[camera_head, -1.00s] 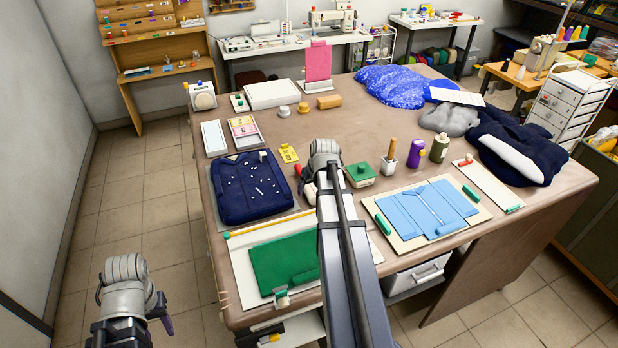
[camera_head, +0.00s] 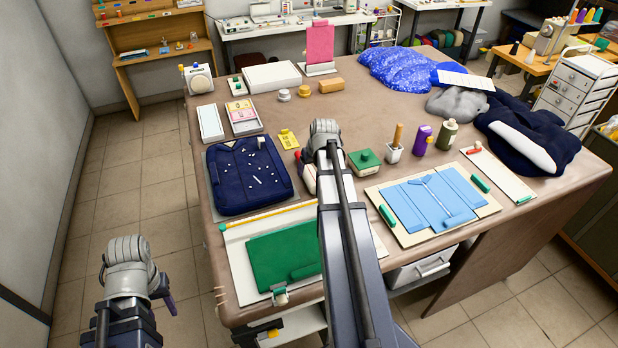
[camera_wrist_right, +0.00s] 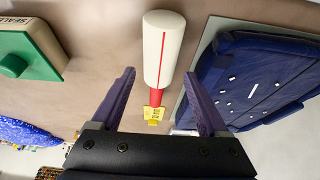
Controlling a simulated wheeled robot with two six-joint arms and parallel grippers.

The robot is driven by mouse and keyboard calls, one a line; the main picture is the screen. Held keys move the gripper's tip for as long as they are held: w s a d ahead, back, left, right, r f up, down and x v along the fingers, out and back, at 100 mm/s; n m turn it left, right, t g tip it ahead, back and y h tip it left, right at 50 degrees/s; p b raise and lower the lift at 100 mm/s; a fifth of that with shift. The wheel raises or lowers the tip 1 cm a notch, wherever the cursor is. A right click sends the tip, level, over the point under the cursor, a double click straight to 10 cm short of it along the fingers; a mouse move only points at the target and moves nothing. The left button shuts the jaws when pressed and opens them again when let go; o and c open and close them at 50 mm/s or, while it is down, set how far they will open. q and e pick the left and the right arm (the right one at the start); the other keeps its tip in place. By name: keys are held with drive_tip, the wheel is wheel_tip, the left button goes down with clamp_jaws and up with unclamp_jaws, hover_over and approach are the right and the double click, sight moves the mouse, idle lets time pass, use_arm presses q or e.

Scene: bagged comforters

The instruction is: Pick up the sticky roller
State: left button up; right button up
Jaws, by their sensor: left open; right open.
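The sticky roller, a white cylinder with a red line and a red handle, lies on the table in the right wrist view (camera_wrist_right: 160,50). In the head view the roller (camera_head: 309,180) is partly hidden by my right arm. My right gripper (camera_wrist_right: 159,75) is open, with its purple fingers on either side of the roller's lower end and handle; I cannot tell whether they touch it. In the head view my right gripper (camera_head: 323,150) hangs over the roller, its fingers hidden. My left gripper (camera_head: 167,303) is open and empty, left of the table over the floor.
A folded navy garment (camera_head: 248,175) with white bits lies left of the roller. A green-topped box (camera_head: 364,160) and a white cup (camera_head: 394,152) stand right of it. A yellow card (camera_head: 288,139) lies just behind.

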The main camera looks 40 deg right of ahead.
sight(310, 171)
drive_tip(key=b+x, duration=0.4)
drive_tip(key=x, duration=0.1)
drive_tip(key=shift+w+d+b, duration=0.1)
drive_tip(key=shift+w+b, duration=0.2)
drive_tip(key=shift+r, duration=0.1)
clamp_jaws()
idle(0.4)
